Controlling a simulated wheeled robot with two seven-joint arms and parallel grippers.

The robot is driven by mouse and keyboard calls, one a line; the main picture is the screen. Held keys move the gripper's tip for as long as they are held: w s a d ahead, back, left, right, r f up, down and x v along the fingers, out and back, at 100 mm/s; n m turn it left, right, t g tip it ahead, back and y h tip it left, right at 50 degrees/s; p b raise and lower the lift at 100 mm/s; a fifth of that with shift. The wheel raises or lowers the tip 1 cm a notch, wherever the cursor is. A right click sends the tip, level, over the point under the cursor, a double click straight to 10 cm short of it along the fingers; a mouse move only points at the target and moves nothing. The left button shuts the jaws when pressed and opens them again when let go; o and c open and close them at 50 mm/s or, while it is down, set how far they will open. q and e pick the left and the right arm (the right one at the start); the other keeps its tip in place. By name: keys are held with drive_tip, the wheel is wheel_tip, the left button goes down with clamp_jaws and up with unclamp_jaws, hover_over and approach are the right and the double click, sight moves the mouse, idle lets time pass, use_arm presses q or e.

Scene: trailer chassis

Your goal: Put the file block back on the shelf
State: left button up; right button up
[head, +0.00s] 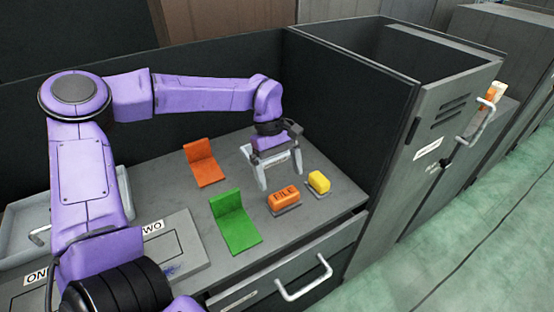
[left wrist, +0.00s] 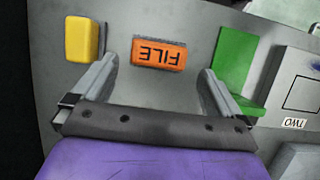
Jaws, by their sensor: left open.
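The orange file block (head: 284,197), lettered FILE, lies on a thin dark base on the grey worktop (head: 320,215). My left gripper (head: 280,181) is open and empty, pointing down just behind and above the block. In the left wrist view, the file block (left wrist: 158,52) shows between the two spread fingers (left wrist: 160,70), beyond their tips, with its lettering upside down. No finger appears to touch it. My right gripper is not in view.
A yellow block (head: 319,182) sits right of the file block. Green (head: 234,221) and orange (head: 204,163) L-shaped stands are to the left. A board labelled ONE and TWO (head: 185,245) lies front left. Dark panels enclose the back and right. A drawer handle (head: 303,283) projects in front.

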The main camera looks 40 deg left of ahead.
use_arm(q)
drive_tip(key=v, duration=0.5)
